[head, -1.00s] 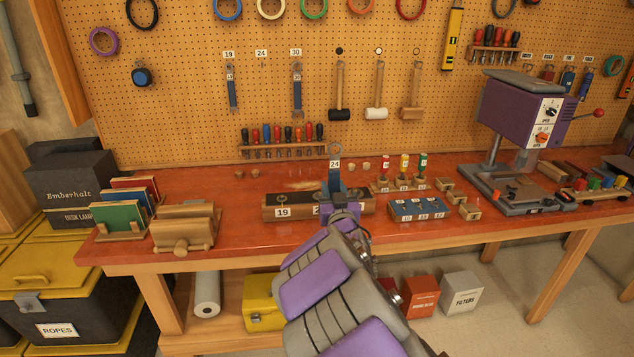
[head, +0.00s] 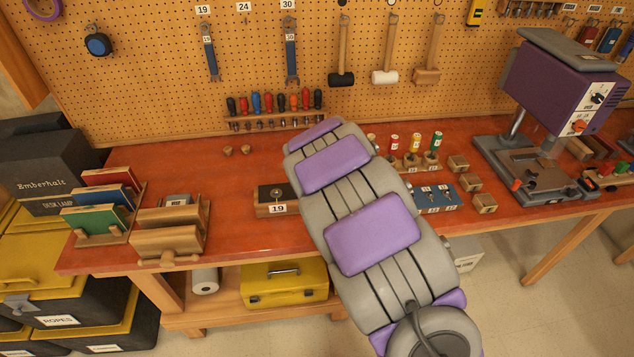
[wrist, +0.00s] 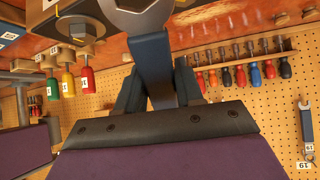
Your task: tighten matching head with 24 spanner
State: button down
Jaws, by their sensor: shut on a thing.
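The 24 spanner is held in my gripper (wrist: 158,75); its blue handle (wrist: 155,60) and steel open end (wrist: 140,14) show in the wrist view, which is upside down. The jaws are shut around the handle. In the head view my arm hides the gripper and the spanner. The wooden block (head: 265,209) with a 19 label shows left of my arm; the rest of it is hidden. In the wrist view a hex head (wrist: 80,29) lies beside the spanner end, apart in the picture; its size label is not readable.
A 19 spanner (head: 210,55) and a 30 spanner (head: 291,55) hang on the pegboard; the hook under 24 is empty. A screwdriver rack (head: 275,122), a blue block (head: 435,198) and a drill press (head: 545,120) stand around.

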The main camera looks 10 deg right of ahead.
jog(key=s+g+p, duration=0.1)
jog(key=s+a+g+p, duration=0.1)
jog(key=s+g+p, duration=0.1)
jog(key=s+a+g+y+p, duration=0.1)
jog(key=s, duration=0.1)
jog(key=shift+a+f+g+p, duration=0.1)
jog(key=shift+a+g+p, duration=0.1)
jog(key=shift+g+p, duration=0.15)
jog(key=s+a+r+g+y+p, duration=0.1)
jog(key=s+a+g+p, duration=0.25)
jog(key=s, duration=0.35)
jog(key=shift+n, duration=0.3)
jog(key=shift+d+f+b, duration=0.1)
jog(key=shift+f+b, duration=0.7)
jog(key=shift+f, duration=3.6)
